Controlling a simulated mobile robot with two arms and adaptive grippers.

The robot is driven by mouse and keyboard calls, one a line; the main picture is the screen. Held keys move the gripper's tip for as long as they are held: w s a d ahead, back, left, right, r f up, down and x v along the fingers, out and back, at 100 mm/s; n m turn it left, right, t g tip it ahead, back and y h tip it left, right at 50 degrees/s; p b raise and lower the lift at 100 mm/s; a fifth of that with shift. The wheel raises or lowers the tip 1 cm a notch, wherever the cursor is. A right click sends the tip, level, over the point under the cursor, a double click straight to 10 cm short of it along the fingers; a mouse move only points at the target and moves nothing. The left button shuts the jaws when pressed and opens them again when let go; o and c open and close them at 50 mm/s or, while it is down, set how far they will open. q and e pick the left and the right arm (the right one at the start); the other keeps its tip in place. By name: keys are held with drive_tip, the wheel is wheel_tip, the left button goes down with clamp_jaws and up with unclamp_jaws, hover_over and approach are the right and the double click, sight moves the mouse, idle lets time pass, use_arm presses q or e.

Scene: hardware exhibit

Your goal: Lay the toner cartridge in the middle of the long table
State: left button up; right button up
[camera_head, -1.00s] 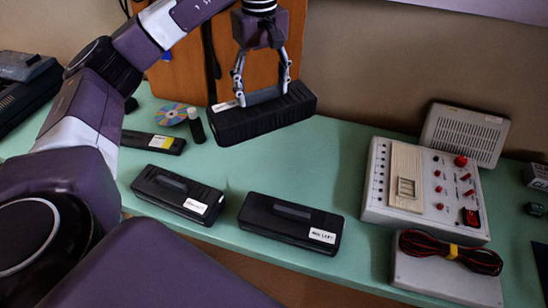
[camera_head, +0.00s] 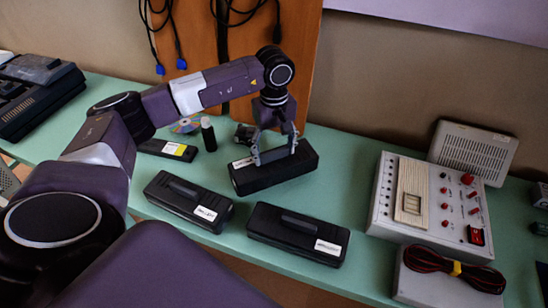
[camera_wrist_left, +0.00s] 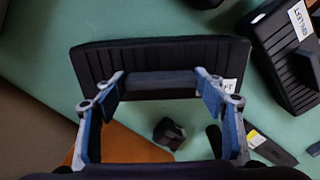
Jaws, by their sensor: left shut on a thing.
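The toner cartridge (camera_head: 278,174) is a long black ribbed block with a raised handle and a small white label at one end. My left gripper (camera_head: 275,152) is shut on its handle from above. The cartridge is level and at or just above the green long table (camera_head: 335,160), behind two other black cases; contact with the table cannot be told. In the left wrist view the cartridge (camera_wrist_left: 160,55) lies across the picture, with the fingers of my gripper (camera_wrist_left: 160,84) at both ends of the handle. My right gripper is not in view.
Two labelled black cases (camera_head: 188,200) (camera_head: 298,234) lie in front. A flat black box (camera_head: 167,149), a disc (camera_head: 186,125), a small bottle (camera_head: 208,134) and a small dark object (camera_head: 245,134) are left or behind.

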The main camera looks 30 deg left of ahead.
sight(274, 160)
use_arm(q)
wheel_tip(274, 160, down, 3)
drive_tip(key=shift+f+p, duration=0.1)
drive_tip(key=shift+p, duration=0.25)
drive_tip(key=shift+f, duration=0.15)
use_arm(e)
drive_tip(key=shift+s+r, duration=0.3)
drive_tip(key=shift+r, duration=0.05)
use_arm(q)
drive_tip(key=shift+f, duration=0.2)
drive_tip(key=o, duration=2.1)
drive_tip(key=shift+c, duration=0.2)
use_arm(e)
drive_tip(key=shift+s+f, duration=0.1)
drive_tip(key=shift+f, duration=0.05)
use_arm(q)
drive_tip(key=shift+r, duration=0.15)
